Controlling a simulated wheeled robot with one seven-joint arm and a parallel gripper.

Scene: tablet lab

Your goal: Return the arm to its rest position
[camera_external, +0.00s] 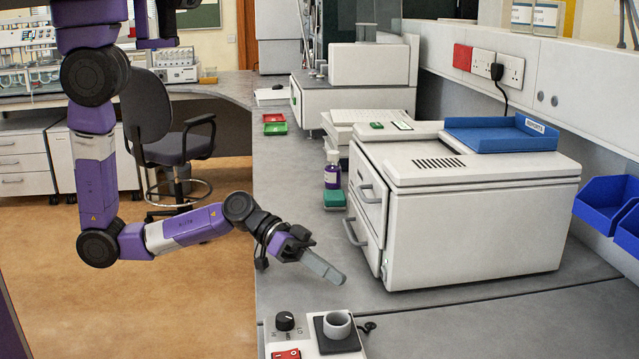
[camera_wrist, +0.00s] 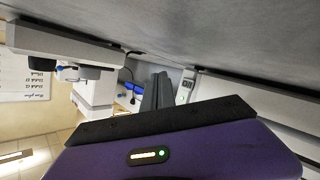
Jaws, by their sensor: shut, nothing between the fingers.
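My purple and white arm (camera_external: 185,232) hangs down at the left of the external view, then reaches right across the bench's front edge. My gripper (camera_external: 336,276) is over the grey bench, its grey fingers together and pointing right and slightly down. It looks empty and apart from the things around it. In the wrist view my gripper (camera_wrist: 161,92) shows as dark grey fingers beyond the purple wrist housing, and the picture is tilted.
A large white machine (camera_external: 480,235) with a blue tray (camera_external: 500,133) on top stands right of my gripper. A bottle (camera_external: 332,172) stands behind; an office chair (camera_external: 165,140) is on the floor.

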